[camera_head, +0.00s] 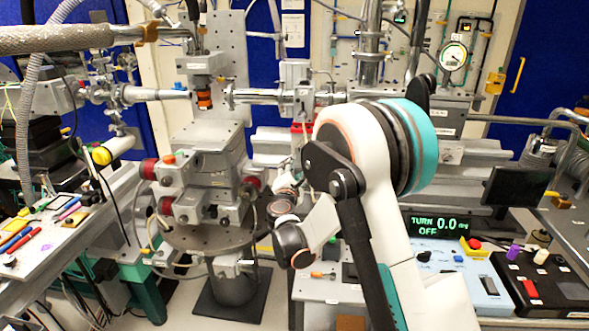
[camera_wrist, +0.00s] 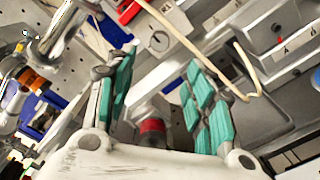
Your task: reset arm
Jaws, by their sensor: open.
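My gripper (camera_wrist: 160,85) is open in the wrist view, its two teal-padded fingers spread apart. Nothing is held between them. A grey cylinder with a red band (camera_wrist: 152,128) shows in the gap; I cannot tell whether it is near the fingers or well behind them. In the head view my arm (camera_head: 375,190) is raised and folded in the middle of the picture, with a large white and teal joint in front of the beamline equipment. My fingers cannot be made out there.
A motorised stage stack (camera_head: 205,185) with red knobs stands left of my arm. A tool bench (camera_head: 60,225) is at the left. At the right are a "TURN 0.0 OFF" display (camera_head: 437,226), a blue control box (camera_head: 462,272) and a black monitor (camera_head: 518,186). A loose cable (camera_wrist: 248,70) passes close to the right finger in the wrist view.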

